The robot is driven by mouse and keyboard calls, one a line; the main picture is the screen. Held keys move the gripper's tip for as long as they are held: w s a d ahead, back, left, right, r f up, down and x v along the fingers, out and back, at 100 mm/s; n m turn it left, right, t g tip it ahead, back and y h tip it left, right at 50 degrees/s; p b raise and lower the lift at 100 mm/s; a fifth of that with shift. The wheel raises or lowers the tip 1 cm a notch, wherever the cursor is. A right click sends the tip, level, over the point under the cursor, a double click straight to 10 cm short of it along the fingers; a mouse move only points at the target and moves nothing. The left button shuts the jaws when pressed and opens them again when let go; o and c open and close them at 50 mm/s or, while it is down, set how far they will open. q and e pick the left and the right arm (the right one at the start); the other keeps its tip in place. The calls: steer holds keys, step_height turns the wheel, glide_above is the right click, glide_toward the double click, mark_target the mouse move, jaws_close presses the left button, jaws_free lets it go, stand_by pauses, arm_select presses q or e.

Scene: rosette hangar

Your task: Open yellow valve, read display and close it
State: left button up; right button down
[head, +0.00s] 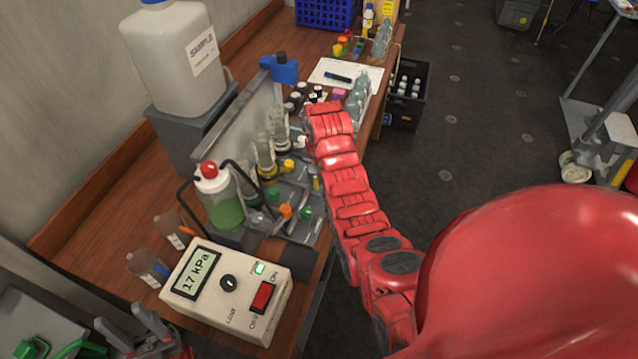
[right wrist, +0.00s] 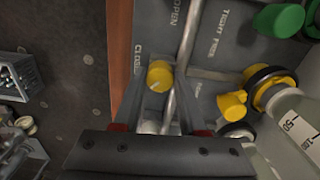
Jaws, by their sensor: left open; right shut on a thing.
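The yellow valve (right wrist: 160,76) sits between the fingers of my right gripper (right wrist: 163,98) in the right wrist view, beside printed OPEN and CLOSED marks on the grey panel. My right gripper is shut on it. In the head view my right arm hides this grip. The control box (head: 228,290) stands at the front of the bench, and its display (head: 194,272) reads 17 kPa. A green light shows near its red switch (head: 262,297). My left gripper (head: 122,325) is open and empty at the lower left, apart from the box.
Glass flasks with coloured valves line the grey panel. A bottle of green liquid (head: 226,212) stands behind the box. Another yellow knob (right wrist: 232,105) is close to my right gripper. A large white canister (head: 180,60) stands at the back. A black crate (head: 408,95) is beyond the bench.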

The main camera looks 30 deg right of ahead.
steer(key=m, duration=0.4)
steer(key=shift+m, duration=2.8)
steer(key=shift+c, duration=2.2)
jaws_free()
steer(key=shift+r, duration=0.1)
